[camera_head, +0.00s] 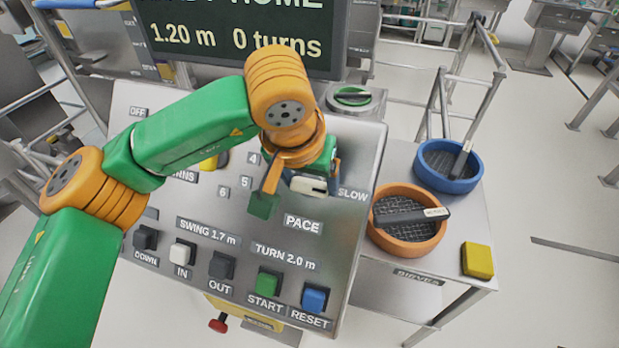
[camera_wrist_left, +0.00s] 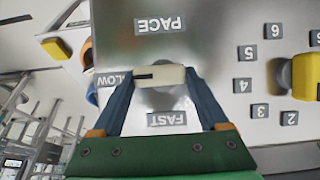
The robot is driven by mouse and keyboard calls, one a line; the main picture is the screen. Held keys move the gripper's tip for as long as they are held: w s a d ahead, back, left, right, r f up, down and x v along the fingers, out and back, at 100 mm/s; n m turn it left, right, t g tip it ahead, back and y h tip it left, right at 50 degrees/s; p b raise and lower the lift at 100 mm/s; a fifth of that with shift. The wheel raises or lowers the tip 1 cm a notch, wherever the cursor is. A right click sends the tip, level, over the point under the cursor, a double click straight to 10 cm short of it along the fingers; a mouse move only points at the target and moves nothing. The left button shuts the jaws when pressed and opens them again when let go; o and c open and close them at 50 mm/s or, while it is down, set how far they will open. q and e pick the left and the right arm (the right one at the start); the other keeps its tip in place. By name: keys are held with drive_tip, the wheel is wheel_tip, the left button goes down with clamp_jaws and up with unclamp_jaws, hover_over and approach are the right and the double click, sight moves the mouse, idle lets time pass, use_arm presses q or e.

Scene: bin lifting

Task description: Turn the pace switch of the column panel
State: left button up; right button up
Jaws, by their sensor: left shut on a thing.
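The pace switch (camera_head: 308,185) is a cream bar-shaped knob above the PACE label on the column panel (camera_head: 205,210). It also shows in the left wrist view (camera_wrist_left: 160,76). Its dark mark is at the end toward the SLOW label (camera_head: 353,195). The FAST label (camera_wrist_left: 167,119) shows only in the left wrist view. My left gripper (camera_head: 300,178) is over the switch; in the left wrist view its two blue fingers (camera_wrist_left: 160,84) are shut on the switch's ends. My arm hides part of the panel. My right gripper is not in view.
Buttons line the panel's lower edge, with START (camera_head: 266,282) and RESET (camera_head: 314,298) nearest the switch. A side table (camera_head: 375,287) at right holds an orange sieve (camera_head: 408,250), a blue sieve (camera_head: 447,183) and a yellow block (camera_head: 477,260). A screen (camera_head: 240,38) stands behind.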

use_arm(q)
drive_tip(key=n+b, duration=0.1)
drive_tip(key=n+h+b, duration=0.1)
drive_tip(key=b, duration=0.1)
drive_tip(key=n+h+b, duration=0.1)
drive_tip(key=shift+w+a+f+n, duration=0.15)
drive_tip(key=shift+a+f+n, duration=0.05)
drive_tip(key=shift+a+n, duration=0.1)
drive_tip(key=n+h+b, duration=0.1)
drive_tip(key=n+b, duration=0.1)
drive_tip(key=b, duration=0.1)
drive_tip(key=n+h+b, duration=0.2)
drive_tip(key=n+b, duration=0.1)
drive_tip(key=b, duration=0.1)
drive_tip(key=n+t+h+b, duration=0.1)
drive_tip(key=n+b, duration=0.2)
drive_tip(key=shift+a+f+b, duration=0.2)
drive_tip(key=shift+a+b, duration=0.1)
drive_tip(key=shift+a, duration=0.1)
drive_tip(key=shift+a+r+n+t+h+b, duration=0.1)
drive_tip(key=shift+n+t+h+b, duration=0.6)
drive_tip(key=shift+n+b, duration=1.2)
drive_tip(key=o, duration=1.2)
drive_tip(key=shift+o, duration=0.2)
drive_tip(key=v, duration=0.7)
